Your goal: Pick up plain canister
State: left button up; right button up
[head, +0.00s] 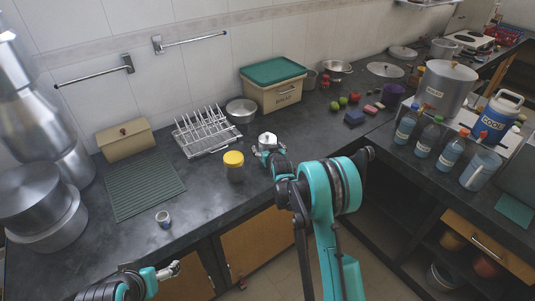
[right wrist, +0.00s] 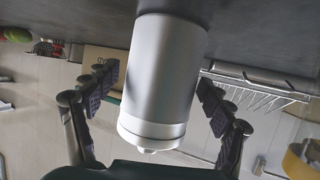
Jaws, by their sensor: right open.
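The plain canister (head: 267,139) is a steel cylinder standing on the dark counter, in the middle of the head view. In the right wrist view the canister (right wrist: 163,75) appears upside down, large, with its knobbed lid toward the bottom. My right gripper (head: 267,151) is at the canister. In the right wrist view the open fingers of the right gripper (right wrist: 157,85) stand on either side of the canister, with a visible gap on the left; contact on the right is unclear. My left gripper (head: 171,270) is at the lower left, near the counter's front edge; its jaw is too small to read.
A yellow-lidded jar (head: 234,168) stands just left of the canister. A wire dish rack (head: 205,135), a steel bowl (head: 241,110) and a green-lidded bread bin (head: 274,95) stand behind. A small cup (head: 163,220) is near the front edge.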

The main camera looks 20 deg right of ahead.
jog(key=shift+s+r, duration=0.1)
jog(key=c, duration=1.4)
